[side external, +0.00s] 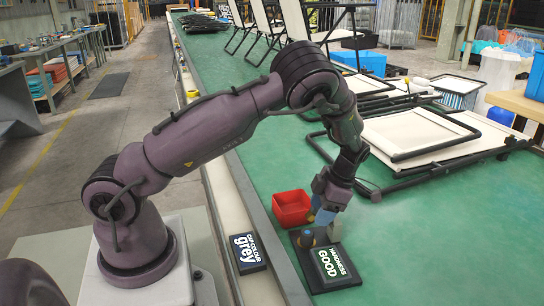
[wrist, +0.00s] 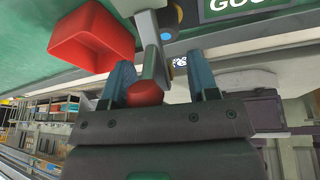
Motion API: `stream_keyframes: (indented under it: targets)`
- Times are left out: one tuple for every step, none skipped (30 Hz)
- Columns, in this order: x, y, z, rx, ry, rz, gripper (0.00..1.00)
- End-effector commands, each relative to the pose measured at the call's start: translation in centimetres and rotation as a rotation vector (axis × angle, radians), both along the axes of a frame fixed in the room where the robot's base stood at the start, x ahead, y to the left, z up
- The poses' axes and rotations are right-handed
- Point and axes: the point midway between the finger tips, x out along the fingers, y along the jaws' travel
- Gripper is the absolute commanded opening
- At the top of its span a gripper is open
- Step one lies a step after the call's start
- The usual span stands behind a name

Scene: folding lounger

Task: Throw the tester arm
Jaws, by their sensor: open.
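The tester (side external: 325,262) stands on the green belt near its front edge, with a display reading "HARDNESS GOOD" (side external: 338,264). Its grey tester arm (wrist: 152,48) ends in a red knob (wrist: 145,93) in the wrist view. My gripper (side external: 322,216) is over the tester, pointing down, and hides most of that arm in the side view. In the wrist view my gripper (wrist: 160,64) is open, with one blue finger on each side of the tester arm and knob. I cannot tell if either finger touches them.
A red bin (side external: 291,208) stands beside my gripper; it also shows in the wrist view (wrist: 92,38). A "CAM COLOUR grey" sign (side external: 247,253) sits left of the tester. Folded loungers (side external: 420,135) lie on the belt at right. Green belt is bare between.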

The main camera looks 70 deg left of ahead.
Motion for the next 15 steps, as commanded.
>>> stream_keyframes:
  targets:
    - [-0.3, -0.1, -0.1, -0.004, -0.039, 0.004, 0.54]
    - [-0.5, -0.1, -0.2, -0.003, -0.061, 0.003, 0.54]
    - [-0.6, -0.1, -0.4, -0.004, -0.092, 0.004, 0.54]
    - [-0.8, -0.1, -0.5, -0.005, -0.115, 0.002, 0.54]
    - [-0.9, -0.1, -0.6, -0.004, -0.138, 0.002, 0.54]
    - [-1.0, -0.1, -0.7, -0.004, -0.168, 0.003, 0.54]
    - [-1.1, -0.1, -0.8, -0.004, -0.19, 0.004, 0.54]
    - [-1.2, 0.0, -0.9, -0.003, -0.213, 0.004, 0.54]
    - [-1.4, -0.1, -1.1, -0.003, -0.241, 0.004, 0.54]
    - [-1.5, 0.0, -1.2, -0.004, -0.264, 0.003, 0.54]
    - [-1.6, -0.1, -1.3, -0.003, -0.286, 0.004, 0.54]
    - [-1.7, 0.0, -1.4, -0.003, -0.315, 0.006, 0.54]
    - [-1.8, 0.0, -1.5, -0.003, -0.336, 0.006, 0.54]
    - [-1.8, -0.1, -1.4, -0.003, -0.354, 0.004, 0.54]
    - [-1.5, -0.3, -0.3, -0.001, -0.354, -0.003, 0.54]
